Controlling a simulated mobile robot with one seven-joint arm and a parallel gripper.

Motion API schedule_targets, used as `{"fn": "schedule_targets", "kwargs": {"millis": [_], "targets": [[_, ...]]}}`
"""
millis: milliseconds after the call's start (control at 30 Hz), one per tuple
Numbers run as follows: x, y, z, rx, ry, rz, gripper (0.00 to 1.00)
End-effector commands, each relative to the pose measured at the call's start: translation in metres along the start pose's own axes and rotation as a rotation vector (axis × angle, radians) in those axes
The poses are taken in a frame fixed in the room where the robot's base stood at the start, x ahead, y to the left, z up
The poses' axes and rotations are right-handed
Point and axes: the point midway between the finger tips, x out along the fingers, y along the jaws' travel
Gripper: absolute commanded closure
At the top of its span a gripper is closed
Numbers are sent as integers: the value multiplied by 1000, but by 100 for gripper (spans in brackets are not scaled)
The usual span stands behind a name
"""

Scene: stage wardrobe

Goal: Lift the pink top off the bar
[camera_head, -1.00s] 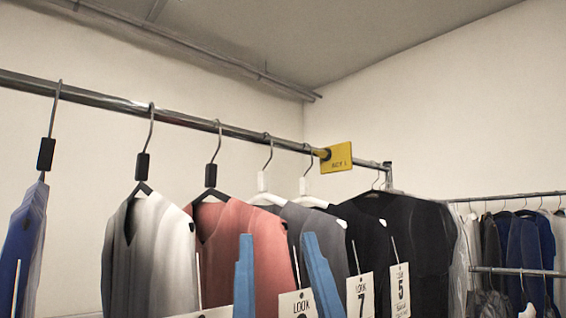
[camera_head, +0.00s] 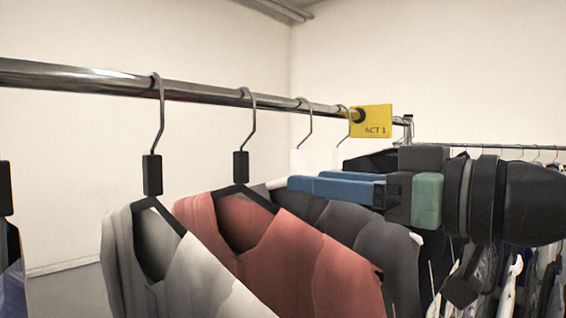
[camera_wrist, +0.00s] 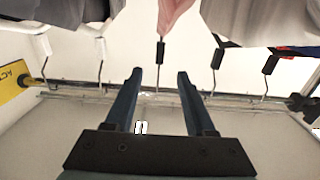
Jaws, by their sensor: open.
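The pink top (camera_head: 300,262) hangs on a dark hanger from the metal bar (camera_head: 205,92), between a pale grey top and dark grey ones. Its hanger has a black block (camera_head: 240,167) below the hook. My gripper (camera_head: 303,181) is open and empty, its blue fingers pointing left toward that block, with a gap in the head view. In the wrist view, garments are at the picture's top; the pink top (camera_wrist: 172,14) shows as a narrow strip. Its block (camera_wrist: 160,52) lines up between my open fingertips (camera_wrist: 160,74). The top's lower part is out of frame.
The pale grey top (camera_head: 165,270) hangs close on the left, a dark grey top (camera_head: 385,255) on the right. A yellow "ACT 1" tag (camera_head: 371,120) sits on the bar. Another clothes rack (camera_head: 490,147) stands at the back right. Above the bar is clear.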

Motion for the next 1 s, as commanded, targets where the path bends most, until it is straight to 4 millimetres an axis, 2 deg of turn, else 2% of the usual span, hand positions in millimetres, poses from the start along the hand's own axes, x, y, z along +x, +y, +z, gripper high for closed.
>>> {"fn": "schedule_targets", "kwargs": {"millis": [133, 267, 1000], "targets": [[1, 1, -1, 1, 0, 0, 45], [11, 0, -1, 1, -1, -2, 45], [100, 0, -3, 2, 1, -3, 45]]}}
